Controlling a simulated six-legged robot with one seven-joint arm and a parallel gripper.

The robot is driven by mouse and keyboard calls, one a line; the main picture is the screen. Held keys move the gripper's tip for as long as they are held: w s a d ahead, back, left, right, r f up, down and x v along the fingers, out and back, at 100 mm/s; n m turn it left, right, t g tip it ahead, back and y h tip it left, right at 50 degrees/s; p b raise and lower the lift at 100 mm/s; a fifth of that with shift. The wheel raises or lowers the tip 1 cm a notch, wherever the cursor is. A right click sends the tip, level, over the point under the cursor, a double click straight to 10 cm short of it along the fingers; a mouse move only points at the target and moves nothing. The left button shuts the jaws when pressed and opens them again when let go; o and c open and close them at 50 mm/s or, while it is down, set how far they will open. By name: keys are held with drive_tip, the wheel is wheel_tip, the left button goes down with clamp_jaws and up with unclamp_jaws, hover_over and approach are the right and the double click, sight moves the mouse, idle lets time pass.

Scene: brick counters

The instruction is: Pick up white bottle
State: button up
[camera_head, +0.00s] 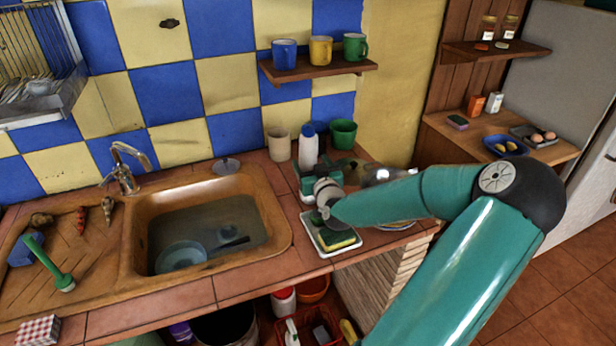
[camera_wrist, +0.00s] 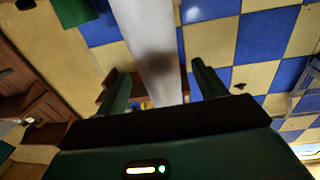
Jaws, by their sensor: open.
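The white bottle (camera_head: 308,150) with a blue cap stands upright on the tiled counter, against the back wall. My gripper (camera_head: 308,174) is low in front of it and hides its lower part. In the wrist view, the white bottle (camera_wrist: 147,30) appears large, running down from the top edge between the two fingers of my gripper (camera_wrist: 158,72). The fingers are open, with a visible gap at the right finger. I cannot tell whether the left finger touches the bottle.
A beige cup (camera_head: 279,145) stands left of the bottle and a green pot (camera_head: 343,134) right of it. A white tray with a sponge (camera_head: 334,239) lies in front. The sink (camera_head: 210,235) is to the left. A shelf with mugs (camera_head: 318,69) hangs above.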

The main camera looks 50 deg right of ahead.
drive_tip(key=x, duration=0.3)
drive_tip(key=shift+w+d, duration=0.2)
drive_tip(key=shift+w, duration=0.05)
drive_tip(key=shift+c, duration=0.2)
drive_tip(key=c, duration=1)
drive_tip(key=shift+r, duration=0.15)
